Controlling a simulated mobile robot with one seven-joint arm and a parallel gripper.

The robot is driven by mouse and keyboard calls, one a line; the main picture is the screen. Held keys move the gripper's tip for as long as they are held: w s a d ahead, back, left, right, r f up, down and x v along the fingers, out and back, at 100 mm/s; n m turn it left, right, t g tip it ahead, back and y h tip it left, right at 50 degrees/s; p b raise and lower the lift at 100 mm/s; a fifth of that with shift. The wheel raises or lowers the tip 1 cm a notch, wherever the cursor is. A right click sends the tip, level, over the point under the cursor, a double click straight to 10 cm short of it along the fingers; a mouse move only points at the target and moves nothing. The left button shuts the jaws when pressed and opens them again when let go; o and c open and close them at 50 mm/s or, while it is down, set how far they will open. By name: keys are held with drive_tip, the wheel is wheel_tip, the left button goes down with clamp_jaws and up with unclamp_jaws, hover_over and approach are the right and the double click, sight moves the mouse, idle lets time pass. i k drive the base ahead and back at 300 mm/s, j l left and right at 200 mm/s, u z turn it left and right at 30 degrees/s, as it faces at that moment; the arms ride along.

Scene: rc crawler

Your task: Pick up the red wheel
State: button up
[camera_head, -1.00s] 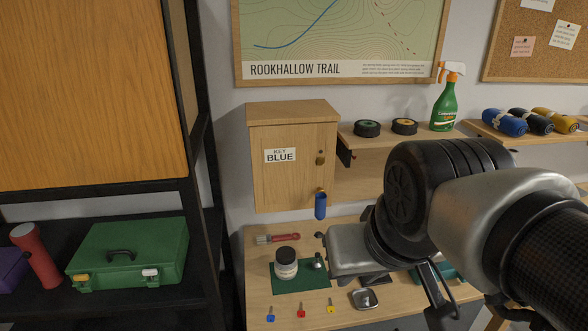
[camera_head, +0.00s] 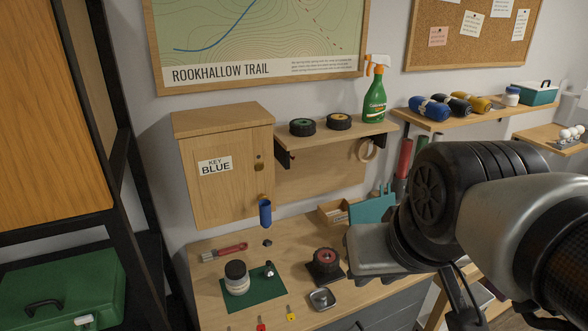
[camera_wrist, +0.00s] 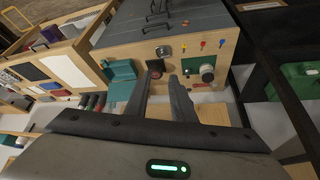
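The red wheel (camera_head: 327,257) is a black tyre with a red hub. It sits on a dark square base on the wooden workbench (camera_head: 210,283), right of the green mat. In the wrist view the red wheel (camera_wrist: 155,73) shows small beyond my fingertips, partly covered by one finger. My gripper (camera_wrist: 164,73) has its two dark fingers apart with nothing between them. It is some distance from the wheel. In the head view my arm fills the right side, and my fingertips cannot be made out clearly.
A small metal dish (camera_head: 321,299) lies just in front of the wheel. A wooden tray (camera_head: 333,212) and a teal holder (camera_head: 372,208) stand behind it. A blue-tagged cabinet (camera_head: 228,185) and a shelf with two other wheels (camera_head: 302,127) are above.

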sight(325, 266)
drive_tip(key=l+u, duration=0.35)
drive_tip(key=l, duration=0.2)
drive_tip(key=l+u, duration=0.35)
drive_tip(key=l, duration=0.2)
